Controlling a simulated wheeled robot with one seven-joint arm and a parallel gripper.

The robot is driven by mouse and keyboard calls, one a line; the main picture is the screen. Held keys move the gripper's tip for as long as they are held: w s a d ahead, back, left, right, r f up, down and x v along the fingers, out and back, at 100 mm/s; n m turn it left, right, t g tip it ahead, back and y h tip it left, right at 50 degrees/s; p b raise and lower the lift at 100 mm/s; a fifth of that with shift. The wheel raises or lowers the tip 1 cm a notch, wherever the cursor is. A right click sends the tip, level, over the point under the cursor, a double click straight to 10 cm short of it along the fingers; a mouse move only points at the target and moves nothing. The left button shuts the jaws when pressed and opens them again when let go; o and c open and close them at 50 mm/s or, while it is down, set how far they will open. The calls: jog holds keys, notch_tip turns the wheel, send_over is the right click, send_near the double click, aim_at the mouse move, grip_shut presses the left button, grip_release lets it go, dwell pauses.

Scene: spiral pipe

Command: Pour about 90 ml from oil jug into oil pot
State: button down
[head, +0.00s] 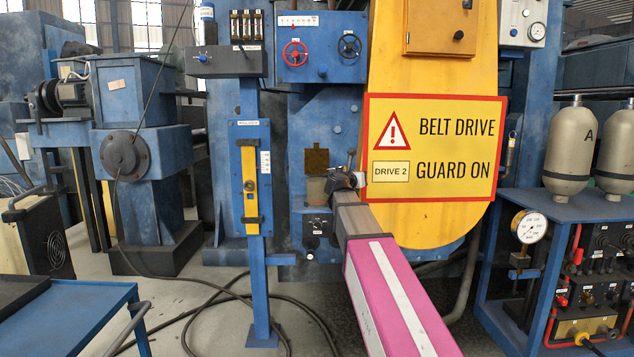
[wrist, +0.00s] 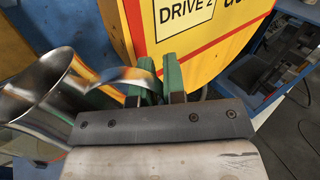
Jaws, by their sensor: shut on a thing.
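The oil jug (wrist: 38,100) is a shiny metal vessel at the left of the wrist view, with its wide round mouth showing. My gripper (wrist: 157,80) is shut on its curved metal handle (wrist: 122,77) between two green fingers. The jug appears tilted in that view, and its contents cannot be seen. In the head view my gripper (head: 343,180) is at the blue machine, left of the yellow guard. A small beige cup-like body (head: 316,191), apparently the oil pot, sits just left of it below an upright brown plate (head: 316,160). The jug cannot be made out there.
The yellow belt guard (head: 430,225) with its warning sign (head: 436,148) stands close right of my gripper. Cables (head: 215,305) lie on the floor. A blue shelf with grey tanks (head: 570,150) is at right.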

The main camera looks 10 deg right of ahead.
jog(key=w+a+r+n, duration=0.1)
jog(key=r+n, duration=0.1)
jog(key=r, duration=0.1)
jog(key=w+a+r+n, duration=0.1)
jog(key=a+r+n, duration=0.1)
jog(key=r, duration=0.1)
jog(key=w+a+r+n, duration=0.1)
jog(key=w+r+n, duration=0.1)
jog(key=r, duration=0.2)
jog(key=shift+a+r, duration=0.1)
jog(key=shift+a, duration=0.1)
jog(key=shift+w+a+r+n, duration=0.1)
jog(key=shift+w+a+n, duration=0.3)
jog(key=shift+n, duration=0.4)
jog(key=shift+w+a+r+n, duration=0.1)
jog(key=shift+w+a+n, duration=0.2)
jog(key=shift+n, duration=0.5)
jog(key=shift+a, duration=0.1)
jog(key=shift+w+a+n, duration=0.6)
jog(key=shift+a+n, duration=0.05)
jog(key=shift+n, duration=0.45)
jog(key=shift+w+a+r+n+p, duration=0.55)
jog(key=shift+w+a+n+p, duration=0.2)
jog(key=shift+n+p, duration=0.2)
dwell(0.6)
